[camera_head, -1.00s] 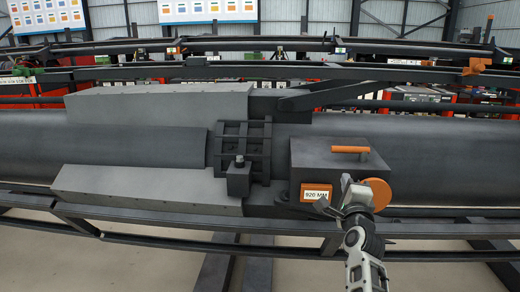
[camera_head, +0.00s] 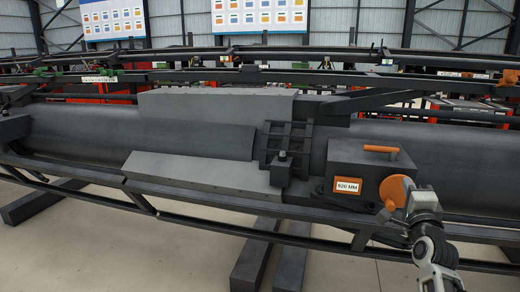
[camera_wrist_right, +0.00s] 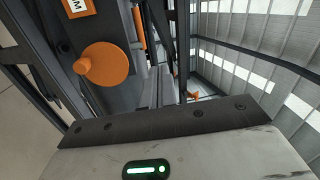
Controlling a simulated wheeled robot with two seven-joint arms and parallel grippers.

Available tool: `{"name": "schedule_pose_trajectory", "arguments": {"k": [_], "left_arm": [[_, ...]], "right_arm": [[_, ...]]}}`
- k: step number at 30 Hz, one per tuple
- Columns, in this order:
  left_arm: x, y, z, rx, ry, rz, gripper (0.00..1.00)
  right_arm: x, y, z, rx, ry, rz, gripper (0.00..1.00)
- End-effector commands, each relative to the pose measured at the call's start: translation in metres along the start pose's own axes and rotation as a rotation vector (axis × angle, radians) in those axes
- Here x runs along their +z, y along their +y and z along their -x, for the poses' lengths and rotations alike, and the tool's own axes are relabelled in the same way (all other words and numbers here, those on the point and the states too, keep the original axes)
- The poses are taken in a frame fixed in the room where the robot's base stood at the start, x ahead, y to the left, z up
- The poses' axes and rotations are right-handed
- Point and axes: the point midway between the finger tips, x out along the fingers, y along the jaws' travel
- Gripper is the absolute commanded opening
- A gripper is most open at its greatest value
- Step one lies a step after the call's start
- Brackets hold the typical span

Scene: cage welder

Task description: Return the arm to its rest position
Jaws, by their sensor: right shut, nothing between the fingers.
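My right gripper (camera_head: 422,203) is shut and empty, just right of the orange disc (camera_head: 397,190) on the dark box with the 920 MM label (camera_head: 347,185). A small gap seems to lie between them, but I cannot tell the depth. My right arm rises from the lower right corner. In the right wrist view the orange disc (camera_wrist_right: 105,66) with its knob is at the upper left, apart from the pale gripper body at the bottom. The fingertips are hard to make out. My left gripper is not in view.
A large dark cylinder (camera_head: 80,132) runs across the scene, with a flat grey plate (camera_head: 200,174) and a clamp frame (camera_head: 286,145) on it. An orange handle (camera_head: 381,149) tops the box. Dark rails (camera_head: 200,222) run below. Bare floor (camera_head: 110,258) lies at the lower left.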

Motion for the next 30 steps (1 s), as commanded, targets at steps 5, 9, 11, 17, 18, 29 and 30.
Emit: {"name": "schedule_pose_trajectory", "arguments": {"k": [5, 9, 11, 17, 18, 29, 30], "left_arm": [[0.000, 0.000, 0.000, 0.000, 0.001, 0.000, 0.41], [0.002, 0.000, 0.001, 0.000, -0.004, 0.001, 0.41], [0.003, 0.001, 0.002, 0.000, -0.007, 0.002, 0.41], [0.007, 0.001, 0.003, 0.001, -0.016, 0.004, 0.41], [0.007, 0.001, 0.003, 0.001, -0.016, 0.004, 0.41], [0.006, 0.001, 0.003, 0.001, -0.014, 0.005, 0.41], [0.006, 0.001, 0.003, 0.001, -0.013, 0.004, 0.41]], "right_arm": [[-0.022, -0.014, -0.014, -0.023, -0.035, 0.171, 0.00], [-0.042, -0.022, -0.023, -0.030, -0.059, 0.318, 0.00], [-0.052, -0.025, -0.026, -0.029, -0.068, 0.384, 0.00], [-0.087, -0.031, -0.034, -0.013, -0.088, 0.591, 0.00], [-0.095, -0.033, -0.035, -0.008, -0.090, 0.629, 0.00], [-0.124, -0.019, -0.036, 0.081, -0.105, 1.155, 0.00], [-0.126, -0.017, -0.036, 0.094, -0.109, 1.230, 0.00]]}}
